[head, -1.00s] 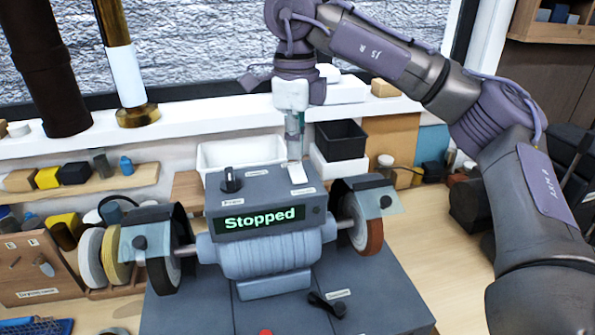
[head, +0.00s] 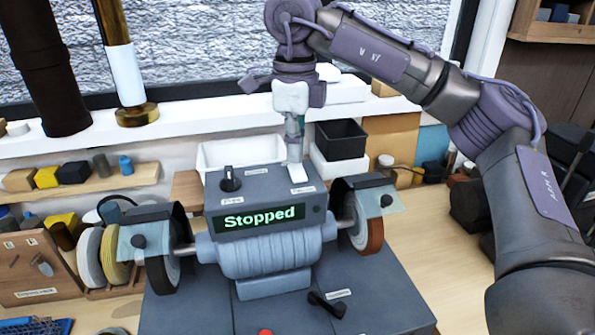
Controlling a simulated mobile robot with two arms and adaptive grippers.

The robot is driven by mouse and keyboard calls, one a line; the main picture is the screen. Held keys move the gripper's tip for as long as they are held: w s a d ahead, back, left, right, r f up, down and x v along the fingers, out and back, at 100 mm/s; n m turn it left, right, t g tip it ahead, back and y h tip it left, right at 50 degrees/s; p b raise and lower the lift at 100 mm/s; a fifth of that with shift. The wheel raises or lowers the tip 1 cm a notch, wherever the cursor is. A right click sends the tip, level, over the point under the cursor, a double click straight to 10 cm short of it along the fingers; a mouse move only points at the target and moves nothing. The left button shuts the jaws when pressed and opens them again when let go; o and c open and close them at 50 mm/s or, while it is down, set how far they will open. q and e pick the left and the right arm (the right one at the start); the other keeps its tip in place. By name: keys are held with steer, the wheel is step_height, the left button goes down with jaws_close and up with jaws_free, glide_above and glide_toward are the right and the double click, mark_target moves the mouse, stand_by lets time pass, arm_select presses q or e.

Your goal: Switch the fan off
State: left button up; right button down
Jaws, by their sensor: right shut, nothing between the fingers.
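The grey control box (head: 250,190) sits on top of a bench grinder (head: 268,252). Its green display (head: 262,218) reads "Stopped". On its top are a black rotary knob (head: 230,180) at the left and a small white switch (head: 299,174) at the right. Their labels are too small to read, so I cannot tell which control is the fan's. My right gripper (head: 295,155) points down, shut and empty, with its tip right at the white switch. I cannot tell whether it touches. The switch is partly hidden by the fingers. My left gripper is out of view.
Guarded grinding wheels (head: 365,222) stick out on both sides. A black lever (head: 325,304) and a red button (head: 265,332) are at the front. A white bin (head: 240,153) and a black bin (head: 341,141) stand behind. The wooden table (head: 440,255) is clear at the right.

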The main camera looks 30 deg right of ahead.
mark_target(296, 167)
steer(key=shift+f+b, duration=0.55)
steer(key=shift+f, duration=0.25)
steer(key=shift+r+p, duration=2.9)
steer(key=shift+r, duration=0.7)
steer(key=shift+f, duration=0.15)
